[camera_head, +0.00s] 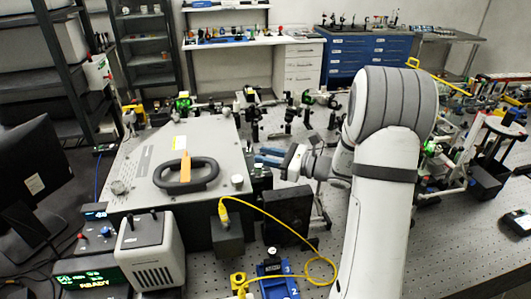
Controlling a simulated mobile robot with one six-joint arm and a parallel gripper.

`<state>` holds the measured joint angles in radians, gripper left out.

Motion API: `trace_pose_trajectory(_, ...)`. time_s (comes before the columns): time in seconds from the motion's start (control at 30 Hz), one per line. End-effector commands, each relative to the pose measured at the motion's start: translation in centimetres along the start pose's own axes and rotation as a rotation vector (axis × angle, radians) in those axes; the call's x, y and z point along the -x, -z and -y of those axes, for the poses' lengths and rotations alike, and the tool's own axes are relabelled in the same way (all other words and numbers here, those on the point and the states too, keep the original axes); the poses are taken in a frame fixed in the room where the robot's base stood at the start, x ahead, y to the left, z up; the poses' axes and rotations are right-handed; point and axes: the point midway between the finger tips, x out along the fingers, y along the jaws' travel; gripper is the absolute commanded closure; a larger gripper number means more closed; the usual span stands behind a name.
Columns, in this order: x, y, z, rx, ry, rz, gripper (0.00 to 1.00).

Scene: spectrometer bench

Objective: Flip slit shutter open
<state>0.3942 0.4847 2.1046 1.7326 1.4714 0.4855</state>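My gripper (262,157) reaches left from my arm to the right side of the large grey spectrometer box (150,150). Its two blue fingers show as separate strips with a narrow gap, and no object can be made out between them. A small part with a green patch (257,171) is just below the fingertips, at the box's right edge. I cannot tell whether it is the slit shutter, or whether the fingers touch it. The shutter's position cannot be made out.
A yellow cable (290,222) loops in front, past a black block (288,214) and a blue device (276,280). Optics posts crowd the bench behind my gripper. A display reading READY (92,279) stands front left.

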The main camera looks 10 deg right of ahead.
Motion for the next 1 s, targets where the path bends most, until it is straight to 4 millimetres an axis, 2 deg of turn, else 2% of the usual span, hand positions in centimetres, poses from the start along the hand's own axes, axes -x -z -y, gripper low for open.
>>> trace_pose_trajectory(0.13,-0.93,-0.02,-0.01,-0.001,0.000,0.000,0.72)
trace_pose_trajectory(0.4,-1.00,0.04,0.02,-0.001,0.002,0.000,0.72)
trace_pose_trajectory(0.73,-0.94,0.03,0.06,-0.001,0.003,0.000,0.99)
trace_pose_trajectory(1.0,-0.88,0.20,0.05,0.006,0.003,0.005,1.00)
